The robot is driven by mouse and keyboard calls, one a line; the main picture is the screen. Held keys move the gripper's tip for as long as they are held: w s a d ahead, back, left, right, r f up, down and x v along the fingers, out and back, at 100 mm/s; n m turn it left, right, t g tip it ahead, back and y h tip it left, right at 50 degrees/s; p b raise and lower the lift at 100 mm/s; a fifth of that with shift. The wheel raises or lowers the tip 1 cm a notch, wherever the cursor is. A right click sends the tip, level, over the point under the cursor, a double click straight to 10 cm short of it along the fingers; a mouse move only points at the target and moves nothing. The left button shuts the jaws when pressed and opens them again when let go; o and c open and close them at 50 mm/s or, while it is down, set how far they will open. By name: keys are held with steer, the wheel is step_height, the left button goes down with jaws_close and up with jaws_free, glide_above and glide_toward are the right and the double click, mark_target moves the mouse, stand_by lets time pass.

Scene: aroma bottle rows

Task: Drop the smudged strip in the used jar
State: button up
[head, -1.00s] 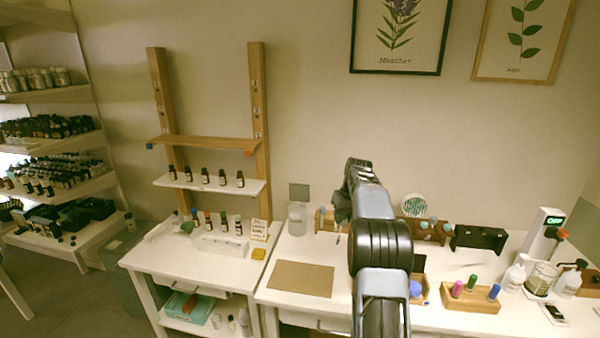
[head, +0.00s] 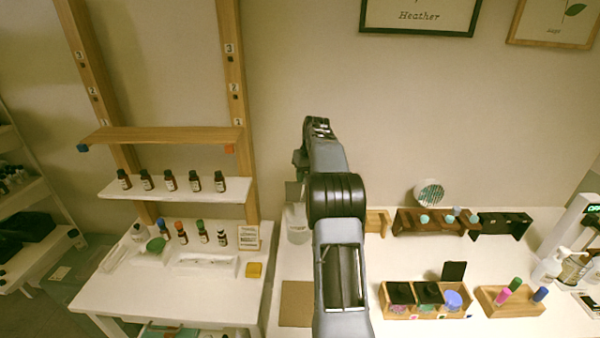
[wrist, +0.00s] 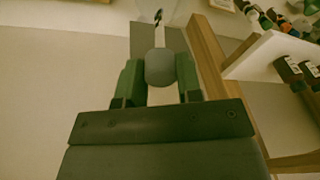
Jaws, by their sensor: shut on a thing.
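My gripper (wrist: 160,80) is shut on a grey rounded grip in the wrist view. A pale strip (wrist: 157,38) with a dark smudge at its far end sticks out from that grip. A clear jar (wrist: 180,9) shows faintly beyond the strip's tip; whether the tip is over or inside its mouth I cannot tell. In the head view the clear jar (head: 297,232) stands at the back left of the right-hand table, partly covered by my arm. My fingers and the strip are hidden there behind my arm.
A grey card (head: 293,190) is behind the jar. A wooden post frame with a white bottle shelf (head: 180,190) rises to the left. A brown mat (head: 296,305) lies in front. An open-topped wooden box (head: 425,312) and a marker block (head: 510,305) are to the right.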

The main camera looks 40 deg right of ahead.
mark_target(305, 183)
steer(key=shift+a+f+b, duration=0.15)
steer(key=shift+f+b, duration=1.5)
steer(key=shift+f, duration=0.05)
steer(key=shift+f+b, duration=1.8)
steer(key=shift+f, duration=1.4)
steer(key=o, duration=0.8)
steer(key=shift+o, duration=0.2)
step_height(305, 183, up, 14)
steer(key=s, duration=0.2)
steer(key=shift+s+d+f+p, duration=0.2)
steer(key=shift+s+d+p, duration=0.15)
steer(key=shift+d, duration=0.1)
